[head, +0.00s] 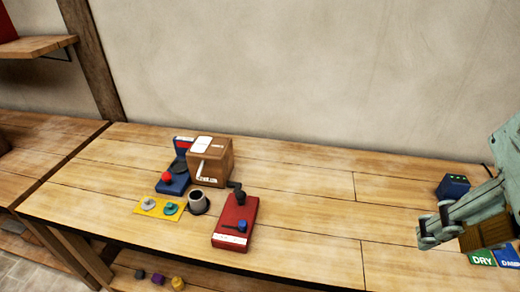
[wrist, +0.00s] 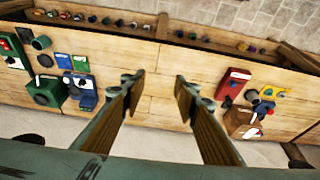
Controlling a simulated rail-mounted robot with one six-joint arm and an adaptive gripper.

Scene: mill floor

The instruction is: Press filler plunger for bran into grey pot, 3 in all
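My gripper (head: 432,232) is at the right in the head view, above the bench. In the wrist view my gripper (wrist: 158,84) is open, with nothing between its two fingers. A dark grey cup-like pot (head: 197,194) stands on a dark round base, left of a red box (head: 232,232). The red box has a dark knob and a blue knob on top. I cannot tell which one is the bran filler; the labels are too small to read. My gripper is well apart from all of these.
A blue device (head: 173,184) with a red knob and a yellow mat (head: 148,212) with discs lie left of the pot. A dark blue box (head: 453,187) and DRY (head: 482,258) and second cards are near my arm. The middle right of the bench (head: 330,215) is clear.

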